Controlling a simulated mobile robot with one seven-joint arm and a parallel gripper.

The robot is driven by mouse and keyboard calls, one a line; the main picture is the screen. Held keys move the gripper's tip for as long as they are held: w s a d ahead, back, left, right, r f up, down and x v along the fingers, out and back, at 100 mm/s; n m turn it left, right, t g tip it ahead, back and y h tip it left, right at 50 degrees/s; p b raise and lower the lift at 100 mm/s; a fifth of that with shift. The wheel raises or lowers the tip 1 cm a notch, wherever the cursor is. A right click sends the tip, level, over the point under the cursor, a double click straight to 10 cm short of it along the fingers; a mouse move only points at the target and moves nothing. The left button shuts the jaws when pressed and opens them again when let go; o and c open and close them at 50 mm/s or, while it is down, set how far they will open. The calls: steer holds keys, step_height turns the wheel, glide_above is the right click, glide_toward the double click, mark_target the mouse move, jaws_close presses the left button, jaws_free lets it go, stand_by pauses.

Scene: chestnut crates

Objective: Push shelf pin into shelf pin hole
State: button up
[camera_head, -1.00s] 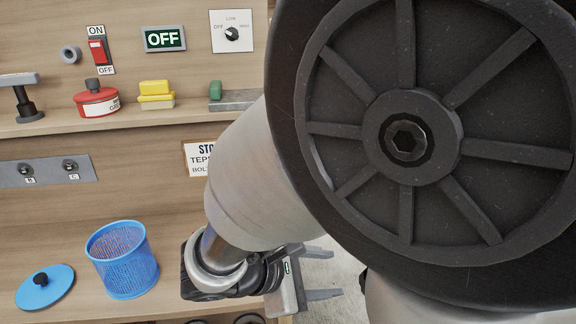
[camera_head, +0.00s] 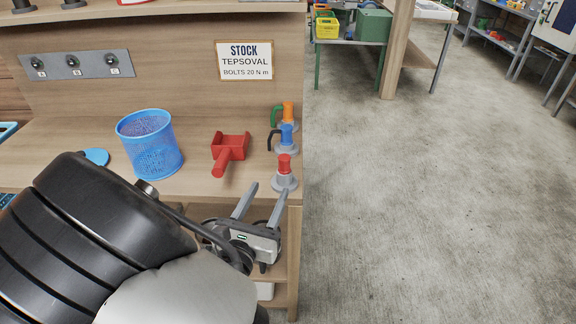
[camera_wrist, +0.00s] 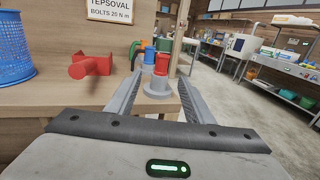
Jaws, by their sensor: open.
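A red peg (camera_head: 284,162) stands upright in a round grey collar (camera_head: 284,182) near the right front edge of the wooden bench; I take it for the shelf pin and its hole. How deep it sits is hard to tell. In the wrist view the red peg (camera_wrist: 161,64) and the grey collar (camera_wrist: 158,88) appear between my fingers. My gripper (camera_head: 265,187) is open and empty, its two grey fingers pointing toward the peg from the front. Contact with the peg cannot be made out.
Behind stand a blue peg (camera_head: 286,134) and an orange peg (camera_head: 288,111) with hooked handles. The bench ends at the right; open concrete floor (camera_head: 420,180) lies beyond.

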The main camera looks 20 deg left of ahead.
mark_target(282, 168)
steer(key=w, duration=0.4)
steer(key=w+b, duration=0.1)
steer(key=w, duration=0.7)
steer(key=shift+w+d+b, duration=0.15)
steer(key=shift+d+b, duration=0.2)
steer(key=shift+b, duration=0.05)
jaws_close()
